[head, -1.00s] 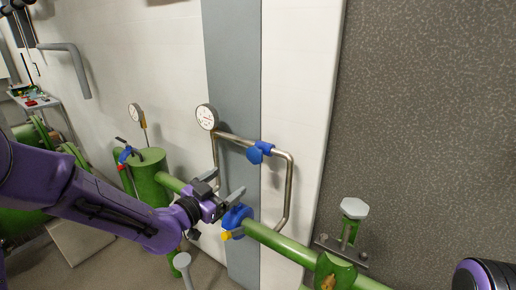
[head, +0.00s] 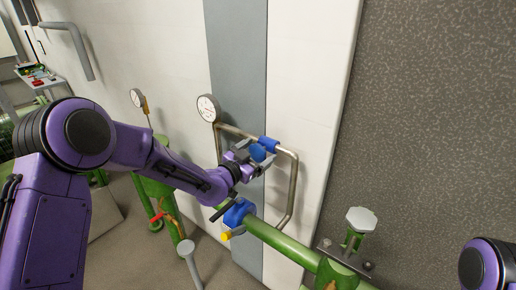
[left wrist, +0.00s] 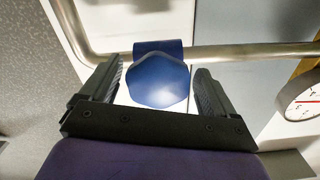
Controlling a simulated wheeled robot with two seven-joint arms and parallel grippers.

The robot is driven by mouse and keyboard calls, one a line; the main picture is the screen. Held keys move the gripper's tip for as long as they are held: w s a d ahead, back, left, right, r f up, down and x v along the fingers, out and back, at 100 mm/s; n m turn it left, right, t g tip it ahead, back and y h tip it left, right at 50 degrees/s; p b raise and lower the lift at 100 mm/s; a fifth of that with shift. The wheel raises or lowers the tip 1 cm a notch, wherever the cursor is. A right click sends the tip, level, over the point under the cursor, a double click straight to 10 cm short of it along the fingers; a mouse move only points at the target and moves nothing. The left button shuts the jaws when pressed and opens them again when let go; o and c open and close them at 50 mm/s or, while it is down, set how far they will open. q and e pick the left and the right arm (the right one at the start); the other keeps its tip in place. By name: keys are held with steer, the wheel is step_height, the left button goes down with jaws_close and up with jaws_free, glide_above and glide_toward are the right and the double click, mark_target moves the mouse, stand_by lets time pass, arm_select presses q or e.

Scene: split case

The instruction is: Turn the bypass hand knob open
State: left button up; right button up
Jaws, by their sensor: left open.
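The bypass hand knob is a blue, rounded, lobed knob (head: 258,152) on a blue valve body (head: 269,144) on the thin metal bypass pipe (head: 293,180). My left gripper (head: 254,157) is at the knob, its fingers on either side. In the left wrist view the knob (left wrist: 158,80) sits between the two spread fingers of my left gripper (left wrist: 158,88), with a gap visible on each side. The gripper is open and does not grip it. My right gripper is not in view; only part of my right arm shows at the lower right.
A round gauge (head: 208,108) is left of the bypass pipe. Below, a larger blue valve (head: 239,212) sits on the green pipe (head: 278,238). A grey hexagonal handwheel (head: 361,220) stands at the right. The white wall panel (head: 315,100) is close behind the bypass.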

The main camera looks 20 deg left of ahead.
arm_select(q)
steer(key=shift+s+d+r, duration=0.15)
steer(key=shift+s+r, duration=0.05)
steer(key=c, duration=1)
steer(key=shift+o, duration=0.2)
